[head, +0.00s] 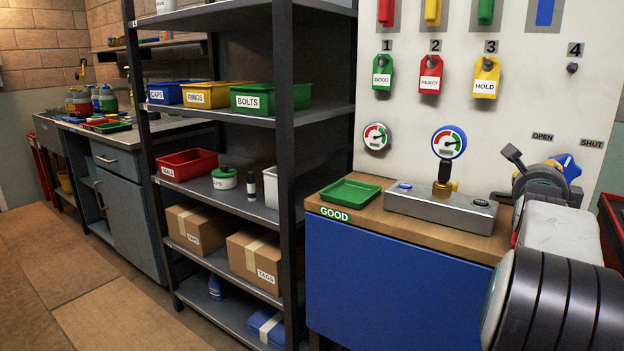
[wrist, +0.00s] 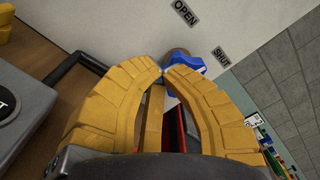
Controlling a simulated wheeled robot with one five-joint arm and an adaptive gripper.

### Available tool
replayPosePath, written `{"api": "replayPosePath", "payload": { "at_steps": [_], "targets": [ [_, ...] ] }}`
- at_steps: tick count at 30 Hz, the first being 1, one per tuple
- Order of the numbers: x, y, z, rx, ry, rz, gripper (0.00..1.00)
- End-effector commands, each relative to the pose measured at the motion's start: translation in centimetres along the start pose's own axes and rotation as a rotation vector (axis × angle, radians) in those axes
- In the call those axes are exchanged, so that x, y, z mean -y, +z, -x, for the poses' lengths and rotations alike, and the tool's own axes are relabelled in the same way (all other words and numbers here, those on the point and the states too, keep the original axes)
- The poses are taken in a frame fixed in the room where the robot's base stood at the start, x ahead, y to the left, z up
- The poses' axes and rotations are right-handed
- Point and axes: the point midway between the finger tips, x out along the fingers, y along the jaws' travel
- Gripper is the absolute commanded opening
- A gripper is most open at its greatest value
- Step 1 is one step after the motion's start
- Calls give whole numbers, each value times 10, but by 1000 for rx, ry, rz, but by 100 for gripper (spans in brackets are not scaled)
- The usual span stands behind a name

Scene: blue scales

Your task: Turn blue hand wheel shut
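The blue hand wheel (head: 567,165) is on the right by the wall panel, mostly hidden behind my arm in the head view. In the wrist view the blue hand wheel (wrist: 190,64) shows just past my fingertips, below the OPEN (wrist: 184,13) and SHUT (wrist: 221,56) labels. My gripper (wrist: 163,71) has yellow curved fingers whose tips come together in front of the wheel's left part. I see no clear piece of the wheel between them, and cannot tell whether they touch it. In the head view my fingers are hidden.
A grey block with a gauge (head: 449,142) and a green GOOD tray (head: 349,192) stand on the wooden-topped bench (head: 388,223). A dark shelf rack (head: 285,120) stands left of it. A red bin (head: 612,228) is at the far right. The floor at lower left is clear.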

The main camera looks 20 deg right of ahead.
Motion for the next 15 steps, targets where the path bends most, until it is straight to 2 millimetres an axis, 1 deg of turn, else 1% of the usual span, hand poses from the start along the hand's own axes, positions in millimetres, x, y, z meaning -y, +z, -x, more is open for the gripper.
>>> {"api": "replayPosePath", "payload": {
  "at_steps": [1,6,15],
  "targets": [
    [3,2,-6,-1,2,0,0],
    [3,2,-24,-1,2,0,0],
    [1,1,-47,-1,1,0,0]
  ]
}}
